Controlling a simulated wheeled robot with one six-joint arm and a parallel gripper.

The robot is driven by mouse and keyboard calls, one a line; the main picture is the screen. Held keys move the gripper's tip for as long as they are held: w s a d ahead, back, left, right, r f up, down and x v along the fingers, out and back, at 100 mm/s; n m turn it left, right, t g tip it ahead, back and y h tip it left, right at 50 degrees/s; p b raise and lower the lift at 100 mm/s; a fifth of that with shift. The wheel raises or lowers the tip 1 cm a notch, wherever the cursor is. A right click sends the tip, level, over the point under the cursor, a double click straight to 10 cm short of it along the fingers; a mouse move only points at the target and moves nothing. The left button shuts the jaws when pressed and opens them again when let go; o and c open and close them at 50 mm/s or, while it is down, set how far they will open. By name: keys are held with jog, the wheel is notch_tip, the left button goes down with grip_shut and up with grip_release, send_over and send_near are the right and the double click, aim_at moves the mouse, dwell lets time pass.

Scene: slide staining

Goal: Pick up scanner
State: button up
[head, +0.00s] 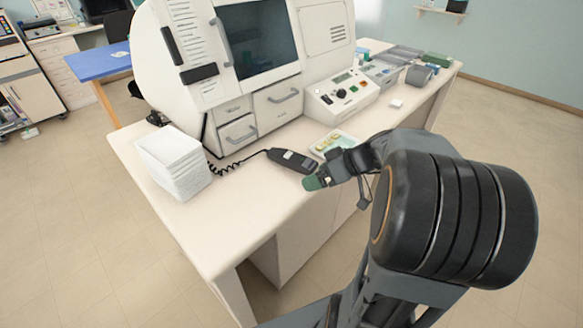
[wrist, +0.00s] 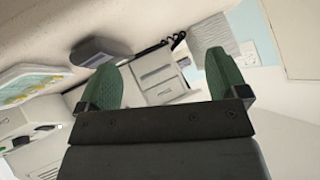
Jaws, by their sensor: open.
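The scanner (head: 291,160) is a dark handheld device with a coiled black cord. It lies on the pale bench in front of the big white machine. In the wrist view the scanner (wrist: 97,51) shows at upper left, beyond the left green finger, with its cord running right. My gripper (head: 316,183) is beside the scanner's near right end in the head view, close to the bench's front edge. In the wrist view my gripper (wrist: 162,72) has its two green fingers wide apart with nothing between them. I cannot tell the exact gap to the scanner.
A stack of white trays (head: 175,163) stands left of the scanner. The white machine (head: 222,75) with drawers rises behind it. A slide tray (head: 332,141) and a control box (head: 342,97) are to the right. The bench front (head: 235,215) is clear.

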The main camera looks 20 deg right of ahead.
jog(key=w+d+f+n+t+b, duration=0.1)
jog(key=d+t, duration=0.1)
jog(key=d, duration=0.2)
jog(key=w+d+f+t, duration=0.1)
jog(key=w+d+t, duration=0.1)
jog(key=d, duration=0.2)
jog(key=t+p, duration=0.1)
send_near(306, 162)
jog(key=shift+n, duration=0.3)
jog(key=x, duration=0.5)
jog(key=shift+a+f, duration=0.1)
jog(key=shift+w+a+f+p, duration=0.1)
jog(key=shift+w+a+p, duration=0.3)
jog(key=shift+p, duration=0.15)
jog(key=shift+p+x, duration=0.7)
jog(key=shift+x, duration=1.45)
jog(key=shift+d, duration=0.2)
jog(key=shift+c, duration=0.3)
jog(key=c, duration=1)
